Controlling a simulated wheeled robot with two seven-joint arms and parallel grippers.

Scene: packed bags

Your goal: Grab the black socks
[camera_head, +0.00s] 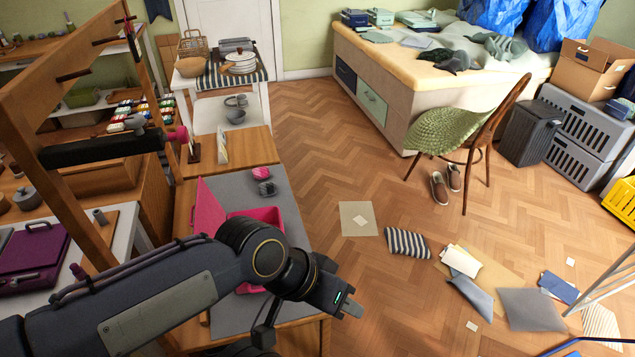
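No item is clearly recognisable as black socks. A small dark grey bundle (267,188) lies on the grey mat (225,190), just in front of a small pink-and-grey bundle (261,173); either could be rolled fabric, but they are too small to tell. An open pink case (268,213) with its lid raised stands on the mat, partly hidden by my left arm. My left gripper (347,304) is past the right front edge of this table, apart from the bundles. Nothing shows in it, and its finger gap is unclear. My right gripper is out of view.
A wooden frame (60,65) stands at the left. A bed (410,72) with dark clothing (450,60) is at the back. A chair (455,130) stands on the floor (330,150). A striped cushion (407,242) and papers lie on the right floor.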

